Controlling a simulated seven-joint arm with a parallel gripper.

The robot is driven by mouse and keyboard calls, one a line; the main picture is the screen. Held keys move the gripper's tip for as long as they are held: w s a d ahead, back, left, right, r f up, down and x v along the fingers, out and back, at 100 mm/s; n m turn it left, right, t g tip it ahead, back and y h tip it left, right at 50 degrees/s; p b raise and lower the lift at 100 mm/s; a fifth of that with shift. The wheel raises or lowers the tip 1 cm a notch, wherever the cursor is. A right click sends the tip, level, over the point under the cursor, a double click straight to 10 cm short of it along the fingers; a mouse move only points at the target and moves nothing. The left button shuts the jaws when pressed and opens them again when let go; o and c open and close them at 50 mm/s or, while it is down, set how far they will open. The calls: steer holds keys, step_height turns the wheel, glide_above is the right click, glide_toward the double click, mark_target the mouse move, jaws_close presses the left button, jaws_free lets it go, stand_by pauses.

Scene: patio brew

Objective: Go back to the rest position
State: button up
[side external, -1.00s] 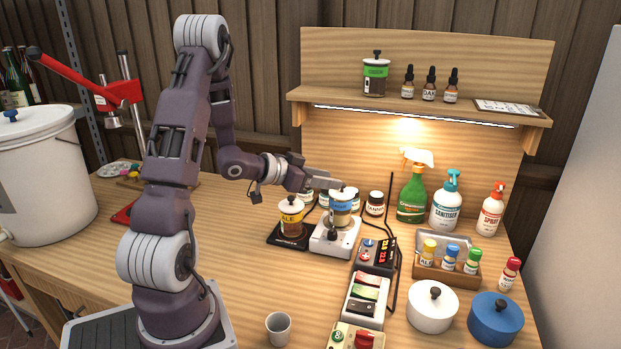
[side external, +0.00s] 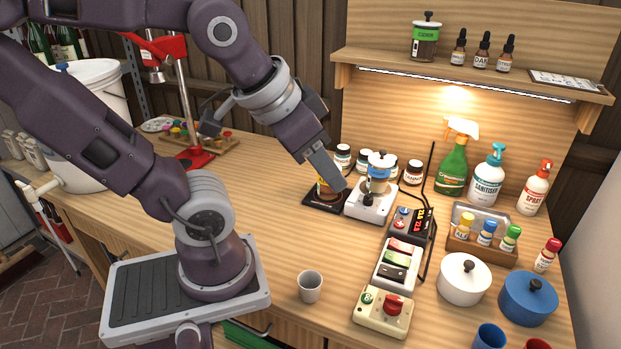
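My gripper (side external: 328,172) hangs from my raised, bent arm and points down and to the right. In this picture it overlaps the amber jar (side external: 325,192) on the black square base (side external: 318,201), partly hiding that jar. The grey fingers show from one side as a single block, so I cannot tell whether they are open or shut. Nothing shows hanging from them. A jar with a blue band and white lid (side external: 379,170) sits on the white device (side external: 371,205), just right of my gripper and apart from it in the picture.
Several small dark jars stand behind, including one at the right (side external: 413,172). A control box (side external: 411,225), a switch panel (side external: 397,263) and a grey cup (side external: 310,286) are nearer. A red lever press (side external: 190,155) stands at the left. A shelf (side external: 480,85) hangs above. The wood left of centre is clear.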

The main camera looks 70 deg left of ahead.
steer(key=shift+m+g+h, duration=0.3)
steer(key=shift+h, duration=0.3)
steer(key=s+d, duration=0.3)
steer(key=shift+s+f, duration=0.1)
steer(key=shift+s, duration=0.1)
stand_by(0.4)
